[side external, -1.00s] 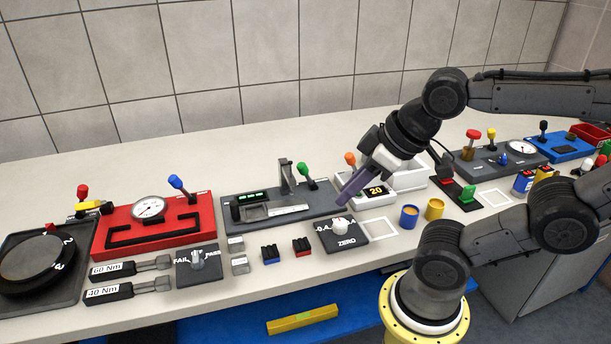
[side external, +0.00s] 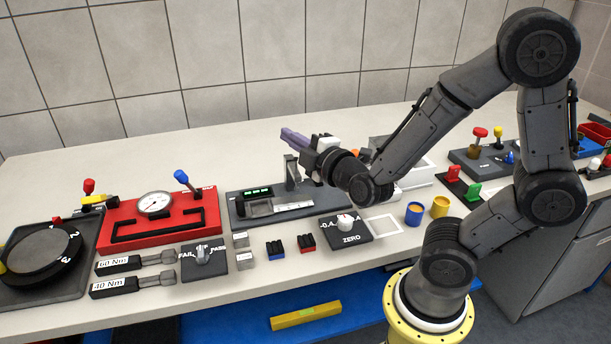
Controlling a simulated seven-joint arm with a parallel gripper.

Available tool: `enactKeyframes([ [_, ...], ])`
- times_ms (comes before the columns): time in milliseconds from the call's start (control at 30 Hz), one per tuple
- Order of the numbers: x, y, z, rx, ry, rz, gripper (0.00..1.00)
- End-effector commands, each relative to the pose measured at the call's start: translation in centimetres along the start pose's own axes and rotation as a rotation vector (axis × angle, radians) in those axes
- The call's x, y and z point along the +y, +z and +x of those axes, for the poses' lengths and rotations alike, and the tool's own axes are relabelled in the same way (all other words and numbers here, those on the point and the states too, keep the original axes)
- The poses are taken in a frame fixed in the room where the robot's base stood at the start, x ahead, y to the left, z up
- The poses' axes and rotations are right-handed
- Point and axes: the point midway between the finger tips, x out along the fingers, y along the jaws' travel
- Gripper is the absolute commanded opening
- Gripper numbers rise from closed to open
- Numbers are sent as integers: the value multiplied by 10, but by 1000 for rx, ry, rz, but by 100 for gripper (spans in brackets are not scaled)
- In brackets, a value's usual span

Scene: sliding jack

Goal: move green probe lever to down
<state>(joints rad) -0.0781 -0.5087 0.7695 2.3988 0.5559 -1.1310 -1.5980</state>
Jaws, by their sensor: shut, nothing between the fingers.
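The dark grey probe fixture (side external: 285,213) stands at the back middle of the bench, with a green-lit display (side external: 257,191) and an upright grey post (side external: 291,172). The green lever knob is hidden behind my gripper and wrist in this view. My gripper (side external: 287,134) is shut and empty. Its purple fingers point left and slightly up, above the top of the post. The gripper body covers the area just right of the post, where the lever stands. I cannot tell whether it touches the lever.
A red gauge box (side external: 188,219) with a blue lever (side external: 181,176) stands left of the fixture. In front are a ZERO knob box (side external: 350,238), small red and blue blocks and yellow and blue cups. The bench behind the fixture is clear.

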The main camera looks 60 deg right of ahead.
Motion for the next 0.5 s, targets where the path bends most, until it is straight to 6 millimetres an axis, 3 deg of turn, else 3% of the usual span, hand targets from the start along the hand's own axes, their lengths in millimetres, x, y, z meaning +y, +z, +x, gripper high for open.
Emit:
enactKeyframes([
  [33, -15, 12, -2, -39, 15, -92, 0],
  [233, -64, 59, -28, -166, 55, -468, 0],
  [400, -111, 82, -49, -172, -47, -591, 0],
  [500, -125, 85, -54, -158, -86, -619, 0],
])
